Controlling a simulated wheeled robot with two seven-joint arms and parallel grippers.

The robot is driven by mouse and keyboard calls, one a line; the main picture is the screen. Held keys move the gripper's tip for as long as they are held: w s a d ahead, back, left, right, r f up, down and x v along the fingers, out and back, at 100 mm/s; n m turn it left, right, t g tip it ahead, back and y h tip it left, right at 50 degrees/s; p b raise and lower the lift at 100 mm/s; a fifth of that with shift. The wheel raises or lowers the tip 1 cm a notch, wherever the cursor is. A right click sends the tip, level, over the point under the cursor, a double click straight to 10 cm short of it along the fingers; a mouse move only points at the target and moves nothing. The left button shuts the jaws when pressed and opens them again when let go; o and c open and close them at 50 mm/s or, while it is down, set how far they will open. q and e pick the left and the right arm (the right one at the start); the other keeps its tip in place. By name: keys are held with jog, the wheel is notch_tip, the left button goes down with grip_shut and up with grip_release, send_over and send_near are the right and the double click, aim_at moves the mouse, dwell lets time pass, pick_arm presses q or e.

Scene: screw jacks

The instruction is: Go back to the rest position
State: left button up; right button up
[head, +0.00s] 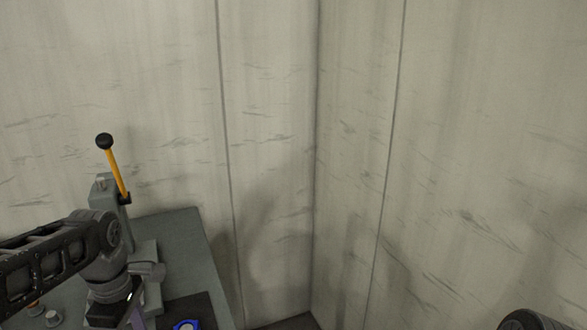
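My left arm comes in from the left and bends down at its wrist over the grey table (180,238). The dark lower end of my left gripper (106,314) is at the bottom edge of the head view; its fingertips cannot be made out. Behind the arm stands a grey upright device with a yellow lever (117,175) topped by a black knob (104,141). The lever is tilted, with its knob up and to the left. The arm partly hides the device's base. My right gripper is out of view; only a dark rounded part shows at the bottom right corner.
A blue-rimmed object (187,325) on a dark surface is cut off at the bottom edge. Small grey knob-like parts (53,318) are at the lower left. Pale walls (270,150) meet in a corner behind the table. Space right of the table looks clear.

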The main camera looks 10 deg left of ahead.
pick_arm(q)
jog(key=w+d+f+m+h, duration=0.15)
jog(key=d+f+m, duration=0.25)
jog(key=d+f, duration=0.45)
jog(key=w+d+f+m+h, duration=0.15)
jog(key=d+f+m, duration=0.35)
jog(key=f, duration=0.7)
jog(key=s+d+f+m, duration=0.4)
jog(key=s+d+f, duration=0.2)
jog(key=s+f, duration=0.2)
jog(key=s+d+f+m+h, duration=0.1)
jog(key=s+d+f+m, duration=0.3)
jog(key=s+d+f, duration=0.3)
notch_tip(320, 180, down, 3)
jog(key=shift+s+d+f, duration=0.15)
jog(key=shift+s+d, duration=0.1)
jog(key=shift+s, duration=0.6)
jog(key=shift+t, duration=0.3)
